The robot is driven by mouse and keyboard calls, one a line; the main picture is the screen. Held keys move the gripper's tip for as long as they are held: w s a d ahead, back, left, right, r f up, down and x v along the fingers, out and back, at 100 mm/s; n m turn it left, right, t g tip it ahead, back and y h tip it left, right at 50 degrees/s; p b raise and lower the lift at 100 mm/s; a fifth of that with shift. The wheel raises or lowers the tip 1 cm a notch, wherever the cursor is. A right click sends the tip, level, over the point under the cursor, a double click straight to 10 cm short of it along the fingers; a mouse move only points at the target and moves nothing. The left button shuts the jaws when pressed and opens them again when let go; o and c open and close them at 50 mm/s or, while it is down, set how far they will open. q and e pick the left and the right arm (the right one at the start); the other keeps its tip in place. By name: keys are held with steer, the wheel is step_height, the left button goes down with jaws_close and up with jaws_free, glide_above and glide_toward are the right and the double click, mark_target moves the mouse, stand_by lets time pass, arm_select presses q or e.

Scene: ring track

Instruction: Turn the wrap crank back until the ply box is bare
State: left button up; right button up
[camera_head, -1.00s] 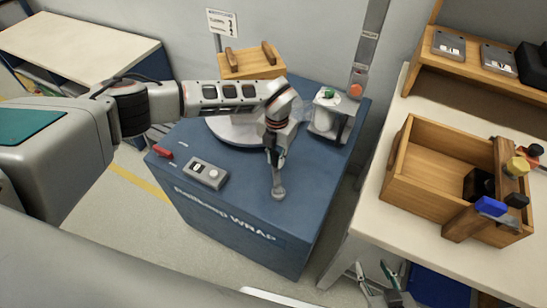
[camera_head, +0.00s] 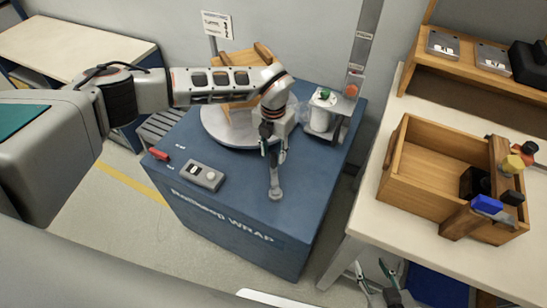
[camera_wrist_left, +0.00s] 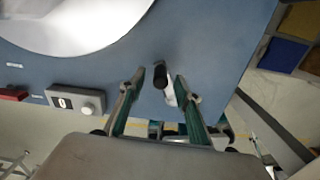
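The ply box (camera_head: 237,60) stands on the pale round turntable (camera_head: 213,130) of the blue wrap machine (camera_head: 245,205). My left arm hides much of the box, and I cannot tell how much film is on it. The grey crank (camera_head: 275,188) is on the machine's top near the front edge. My left gripper (camera_head: 273,152) is above the crank. In the left wrist view, the crank's black handle (camera_wrist_left: 160,76) lies between its two fingertips, with gaps on both sides. My right gripper (camera_head: 376,273) is low at the bottom, fingers apart and empty.
A film roll (camera_head: 321,118) stands by the post at the machine's back right. A grey control box (camera_head: 203,175) and red switch (camera_head: 158,153) are at the front left. A wooden crate (camera_head: 425,175) sits on the right bench.

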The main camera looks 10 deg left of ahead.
arm_select(q)
step_height(320, 180, up, 8)
steer(key=shift+r, duration=0.1)
steer(key=shift+s, duration=0.1)
stand_by(0.6)
